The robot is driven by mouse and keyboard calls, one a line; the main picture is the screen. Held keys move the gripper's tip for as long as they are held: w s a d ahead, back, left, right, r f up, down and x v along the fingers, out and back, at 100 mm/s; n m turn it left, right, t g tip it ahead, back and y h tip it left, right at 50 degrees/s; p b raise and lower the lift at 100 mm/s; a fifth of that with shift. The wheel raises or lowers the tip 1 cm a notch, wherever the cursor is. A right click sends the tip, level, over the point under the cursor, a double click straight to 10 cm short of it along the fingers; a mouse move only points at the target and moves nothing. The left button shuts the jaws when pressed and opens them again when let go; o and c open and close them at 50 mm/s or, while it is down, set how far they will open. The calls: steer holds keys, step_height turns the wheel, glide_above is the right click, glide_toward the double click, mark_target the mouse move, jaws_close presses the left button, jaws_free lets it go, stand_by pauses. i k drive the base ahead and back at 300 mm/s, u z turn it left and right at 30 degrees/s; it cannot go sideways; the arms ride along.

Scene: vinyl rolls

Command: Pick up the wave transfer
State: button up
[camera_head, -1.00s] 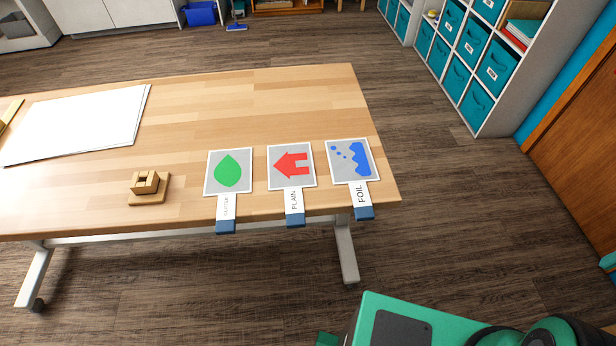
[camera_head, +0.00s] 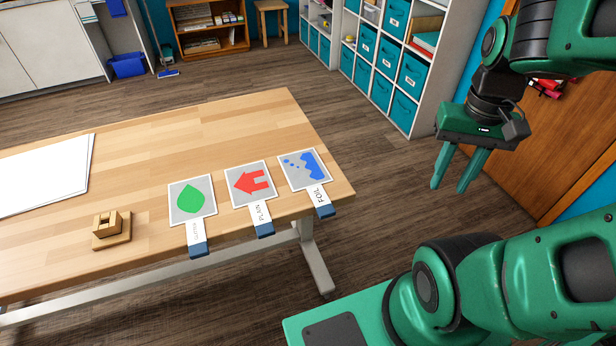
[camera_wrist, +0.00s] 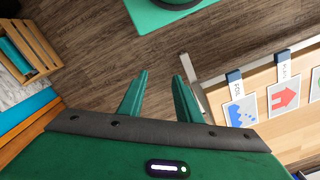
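The wave transfer (camera_head: 304,169) is a grey card with a blue wave shape and dots. It lies flat near the table's right corner, its white tab marked FOIL and blue end reaching over the front edge. It also shows in the wrist view (camera_wrist: 240,112). Left of it lie a red arrow card (camera_head: 250,184) marked PLAIN and a green leaf card (camera_head: 192,200). My gripper (camera_head: 449,188) is open and empty, fingers pointing down, in the air right of the table and apart from the cards. Its fingers also show in the wrist view (camera_wrist: 158,82).
The wooden table (camera_head: 200,130) also holds white sheets (camera_head: 45,175) and a small wooden block stand (camera_head: 111,230). A shelf with teal bins (camera_head: 385,60) and a wooden door stand behind my arm. Floor is clear between table and shelf.

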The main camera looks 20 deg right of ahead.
mark_target(303, 169)
steer(key=z, duration=0.75)
steer(key=k, duration=1)
steer(key=z, duration=1)
steer(key=k, duration=0.3)
steer(key=z, duration=0.15)
steer(key=i, duration=1.1)
steer(key=u, duration=1.05)
steer(key=i, duration=0.7)
steer(key=u, duration=0.45)
